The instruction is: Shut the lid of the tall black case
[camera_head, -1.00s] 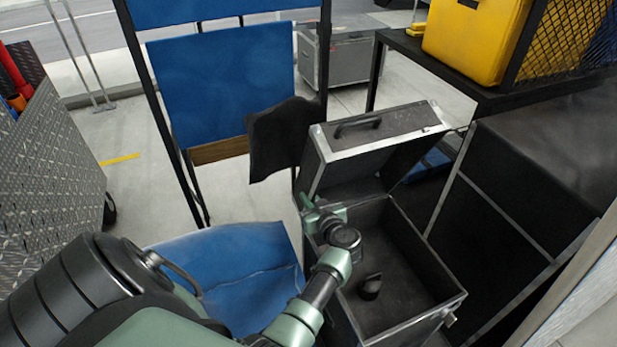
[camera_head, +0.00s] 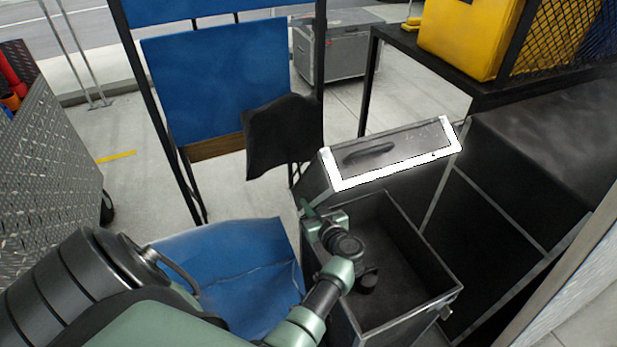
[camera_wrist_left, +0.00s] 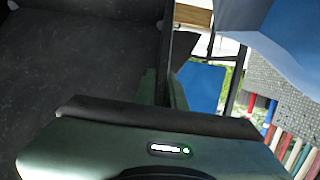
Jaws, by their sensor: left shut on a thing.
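The tall black case (camera_head: 457,296) stands right of centre in the head view, its front part open from above. My left gripper (camera_head: 311,211) is shut at the case's left rim near the lid's lower left corner. In the left wrist view, a thin dark wall (camera_wrist_left: 180,45) runs down to the gripper, with a dark interior to its left. The exact grip is partly hidden. My right gripper is not in view.
A blue folding chair (camera_head: 230,265) stands close left of the case. A black shelf unit (camera_head: 520,145) with a yellow case (camera_head: 465,40) on it stands to the right. A grey metal cart (camera_head: 55,165) is at the left. Open pavement lies behind the chair.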

